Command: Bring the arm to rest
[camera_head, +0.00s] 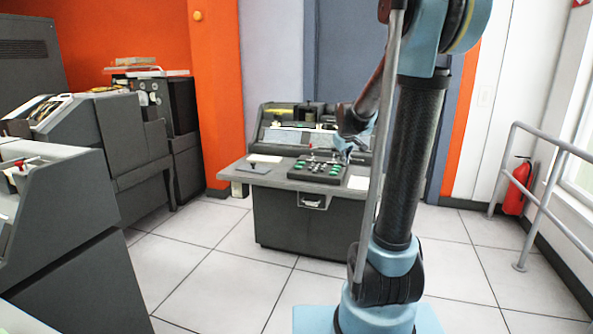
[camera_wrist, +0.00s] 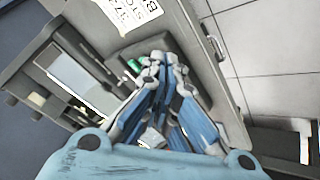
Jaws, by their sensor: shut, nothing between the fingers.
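My arm (camera_head: 422,160) rises in front of the camera, its upper part cut off by the top edge of the head view. The fingertips are over the console's dark button panel (camera_head: 318,170), beside green buttons (camera_wrist: 134,66). I cannot tell whether they touch it.
Grey machines (camera_head: 60,240) stand at the left. A white printed card (camera_wrist: 130,12) lies on the console desktop. A railing (camera_head: 545,200) and a red fire extinguisher (camera_head: 517,188) are at the right. Tiled floor (camera_head: 215,260) is open between the machines and the console.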

